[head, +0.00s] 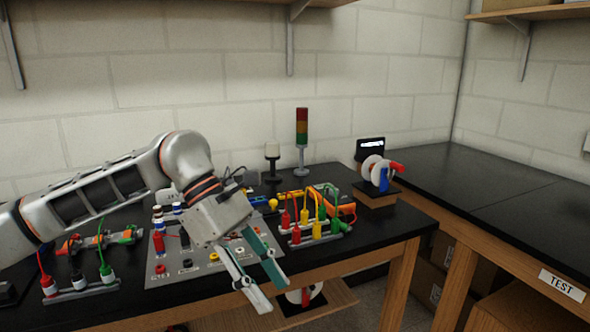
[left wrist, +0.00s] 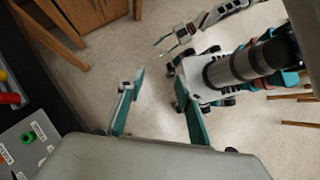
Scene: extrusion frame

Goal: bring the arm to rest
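My left arm comes in from the left in the head view, over the black table. My left gripper (head: 273,296) points down and toward the front edge of the table, with its two fingers apart and nothing between them. In the left wrist view the left gripper (left wrist: 158,72) is also open, with bare floor between its fingers. My right gripper (left wrist: 162,48) shows small at the top of the left wrist view, beside my base; its fingers look apart and empty. It is outside the head view.
A grey panel (head: 180,278) with plugs and terminals lies under my left arm. Rails with red, yellow and green plugs stand beside it. A signal tower (head: 302,140) and a spool holder (head: 376,197) stand farther back. The right-hand counter (head: 500,195) is clear.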

